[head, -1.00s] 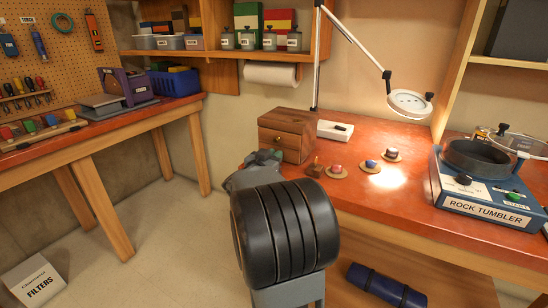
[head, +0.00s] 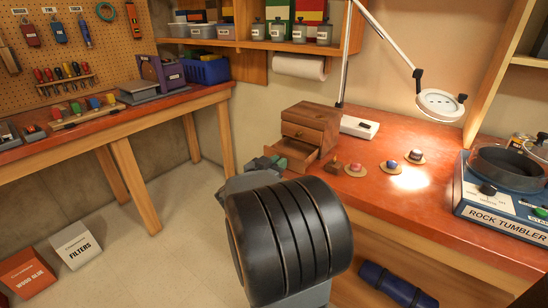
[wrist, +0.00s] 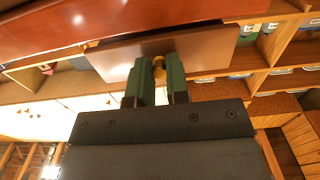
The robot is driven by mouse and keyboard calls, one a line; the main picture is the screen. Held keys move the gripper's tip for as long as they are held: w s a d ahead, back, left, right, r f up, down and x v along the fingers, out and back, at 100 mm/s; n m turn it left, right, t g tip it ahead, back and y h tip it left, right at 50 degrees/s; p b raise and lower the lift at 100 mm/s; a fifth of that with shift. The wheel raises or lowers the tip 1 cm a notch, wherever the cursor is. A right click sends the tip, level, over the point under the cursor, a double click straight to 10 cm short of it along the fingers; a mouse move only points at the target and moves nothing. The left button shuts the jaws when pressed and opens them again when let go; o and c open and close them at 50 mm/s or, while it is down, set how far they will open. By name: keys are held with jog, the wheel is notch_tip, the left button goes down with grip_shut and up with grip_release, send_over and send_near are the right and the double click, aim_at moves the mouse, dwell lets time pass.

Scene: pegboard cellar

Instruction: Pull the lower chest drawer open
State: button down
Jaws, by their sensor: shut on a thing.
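The small wooden chest (head: 311,122) stands on the red bench top at its left end. Its upper drawer is closed, with a small brass knob on its front. The lower drawer (head: 298,157) stands out from the chest toward my arm, and its open top shows. My gripper (head: 272,163), with green fingers, is at the drawer's front. In the wrist view, my gripper (wrist: 159,78) is shut on the brass knob (wrist: 159,67) of the brown drawer front (wrist: 205,48). The knob is hidden in the head view.
Several small stones on round coasters (head: 391,167) lie right of the chest. A lamp (head: 440,104) reaches over the bench, and a rock tumbler (head: 500,190) stands at the right. The floor at left is clear up to the filters box (head: 76,246).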

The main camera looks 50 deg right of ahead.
jog(key=c, duration=1.1)
grip_release()
jog(key=s+a+p, duration=0.1)
jog(key=a, duration=1.2)
jog(key=shift+a+p, duration=0.35)
jog(key=shift+a, duration=0.05)
